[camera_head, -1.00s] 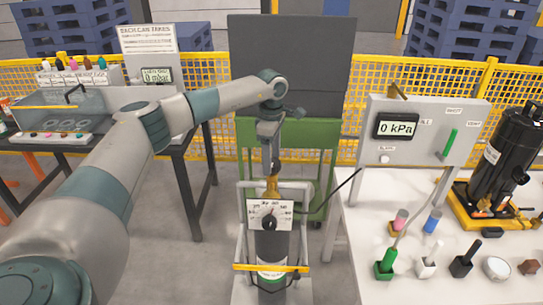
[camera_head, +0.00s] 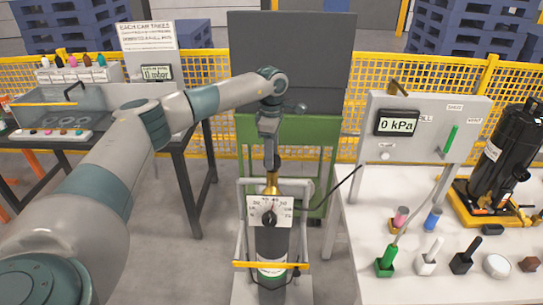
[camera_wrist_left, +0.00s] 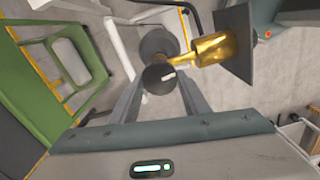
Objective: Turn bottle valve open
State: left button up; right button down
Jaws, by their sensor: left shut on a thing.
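The gas bottle (camera_head: 271,246) stands upright in a trolley in the middle of the head view. It is dark with a pale label low down. A brass valve (camera_head: 273,184) sits on its top, above a white dial plate (camera_head: 284,212) with a black pointer. My left gripper (camera_head: 272,163) reaches down onto the valve top from above. In the left wrist view the black valve knob (camera_wrist_left: 159,77), with a white mark, lies between the fingertips, and the gripper is shut on it. The brass body (camera_wrist_left: 213,48) shows beside it. My right gripper is not in view.
A white table (camera_head: 380,270) at right holds a panel (camera_head: 470,115) reading 0 kPa, a black compressor (camera_head: 505,155) and several small parts. A dark hose runs from the bottle towards the panel. A green cart (camera_head: 320,150) stands behind, a bench at left.

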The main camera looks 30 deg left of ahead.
pick_arm(q)
jog(key=n+b, duration=0.2)
jog(key=n, duration=0.3)
jog(key=shift+n, duration=0.3)
jog(key=n+b, duration=0.2)
jog(key=n, duration=0.4)
jog(key=shift+d, duration=0.1)
jog(key=n+b, duration=0.1)
jog(key=n, duration=0.4)
jog(key=shift+n, duration=0.4)
jog(key=n, duration=0.5)
jog(key=shift+r+n+b, duration=0.1)
jog(key=shift+n+b, duration=0.2)
jog(key=shift+n, duration=0.1)
jog(key=o, duration=1)
jog(key=shift+o, duration=0.2)
jog(key=shift+d+r, duration=0.1)
